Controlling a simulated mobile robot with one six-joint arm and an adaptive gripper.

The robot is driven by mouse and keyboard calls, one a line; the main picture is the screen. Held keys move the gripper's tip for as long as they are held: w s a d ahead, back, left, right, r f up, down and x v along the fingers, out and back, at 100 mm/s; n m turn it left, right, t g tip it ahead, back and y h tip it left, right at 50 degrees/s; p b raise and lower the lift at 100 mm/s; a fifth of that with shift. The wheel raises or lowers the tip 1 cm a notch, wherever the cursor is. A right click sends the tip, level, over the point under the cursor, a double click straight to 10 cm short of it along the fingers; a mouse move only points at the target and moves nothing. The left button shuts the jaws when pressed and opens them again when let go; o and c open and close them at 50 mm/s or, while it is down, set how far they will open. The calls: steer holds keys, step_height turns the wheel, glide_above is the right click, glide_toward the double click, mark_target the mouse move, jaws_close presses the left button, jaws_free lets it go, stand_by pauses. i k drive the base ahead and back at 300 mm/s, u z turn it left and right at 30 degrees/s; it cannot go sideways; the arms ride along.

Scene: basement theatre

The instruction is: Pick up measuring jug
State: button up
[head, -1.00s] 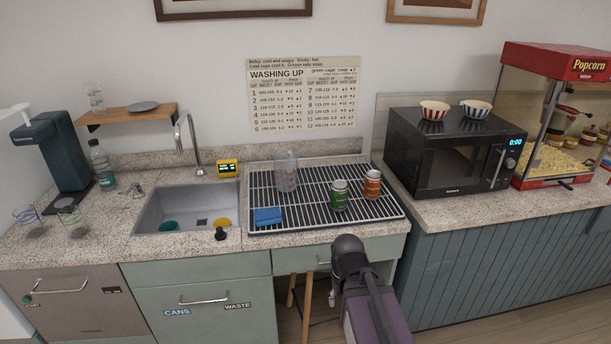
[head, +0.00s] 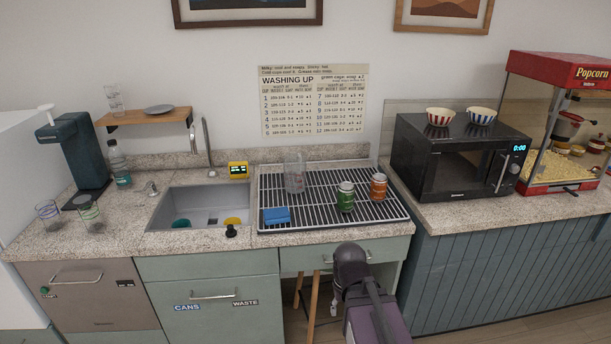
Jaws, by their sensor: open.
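A tall clear vessel with faint markings, which looks like the measuring jug (head: 295,172), stands upright at the back left of the black wire drying rack (head: 385,222). Nothing touches it. My arm shows at the bottom centre of the head view, in front of the counter, below and to the right of the jug. The arm is well apart from the jug.
A blue sponge (head: 277,215), green can (head: 345,197) and orange can (head: 378,187) share the rack. The sink (head: 180,206) is left, with a tap (head: 207,150) and yellow timer (head: 238,170) behind. A microwave (head: 455,160) is right. Striped glasses (head: 91,217) stand far left.

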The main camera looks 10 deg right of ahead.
mark_target(296, 171)
steer(key=u, duration=0.1)
steer(key=i, duration=0.95)
steer(key=z, duration=0.1)
